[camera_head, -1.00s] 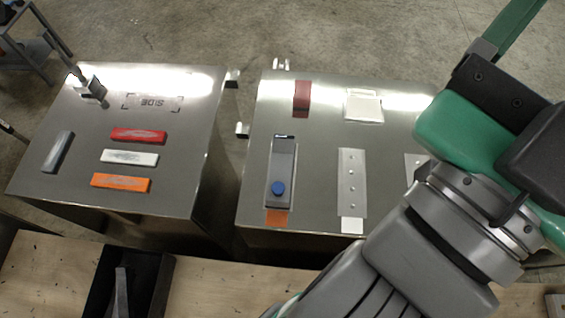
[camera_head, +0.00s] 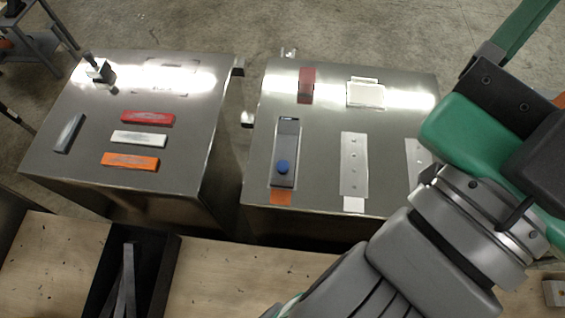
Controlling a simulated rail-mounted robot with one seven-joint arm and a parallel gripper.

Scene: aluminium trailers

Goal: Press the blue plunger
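The blue plunger (camera_head: 282,167) is a round blue knob near the lower end of a grey rectangular plate (camera_head: 287,140). The plate lies on top of the right metal trailer (camera_head: 317,112), with an orange tab just below it. My arm fills the right side of the picture and covers the trailer's lower right part. My gripper is not in view, so its state and its distance from the plunger cannot be seen.
The left metal trailer (camera_head: 92,147) carries red, white and orange bars and an upright metal fitting (camera_head: 99,69). A narrow gap separates the trailers. A black open box (camera_head: 168,275) stands on the wooden surface (camera_head: 210,280) in front.

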